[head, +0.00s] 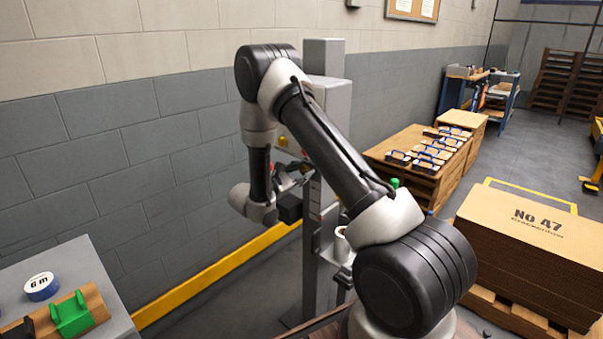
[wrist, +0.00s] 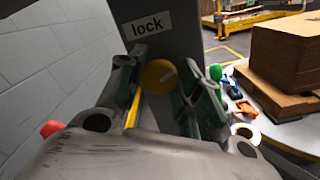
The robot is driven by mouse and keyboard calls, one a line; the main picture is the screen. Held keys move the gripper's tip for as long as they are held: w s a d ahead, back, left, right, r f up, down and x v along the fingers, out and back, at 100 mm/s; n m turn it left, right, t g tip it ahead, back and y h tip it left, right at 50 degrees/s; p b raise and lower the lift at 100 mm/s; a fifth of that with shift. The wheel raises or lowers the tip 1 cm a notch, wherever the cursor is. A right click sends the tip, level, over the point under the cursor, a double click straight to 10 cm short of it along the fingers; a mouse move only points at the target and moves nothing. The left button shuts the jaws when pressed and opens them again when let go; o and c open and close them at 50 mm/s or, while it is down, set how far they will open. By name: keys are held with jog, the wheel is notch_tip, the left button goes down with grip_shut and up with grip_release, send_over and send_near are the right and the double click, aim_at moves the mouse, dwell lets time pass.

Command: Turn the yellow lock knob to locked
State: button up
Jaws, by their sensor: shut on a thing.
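The yellow lock knob (wrist: 158,78) shows in the wrist view as a round disc with a short pale mark, on a dark panel (wrist: 184,30) under a white sign reading "lock" (wrist: 147,25). My gripper (wrist: 165,68) has one finger on each side of the knob and is shut on it. The fingers partly cover the knob's sides and lower part. In the head view my gripper (head: 290,178) is at the grey column (head: 335,105), and the knob cannot be made out there. Which setting the knob points to is unclear.
A block wall (head: 130,120) runs close on the left. Stacked brown sheets (head: 525,215) stand at right, and a wooden table with blue-handled items (head: 425,165) stands behind. A grey bench (head: 75,265) is front left.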

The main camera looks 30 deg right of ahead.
jog(key=n, duration=0.6)
jog(key=shift+n, duration=0.3)
jog(key=n, duration=0.6)
jog(key=shift+n, duration=0.4)
jog(key=o, duration=1)
jog(key=v, duration=1.2)
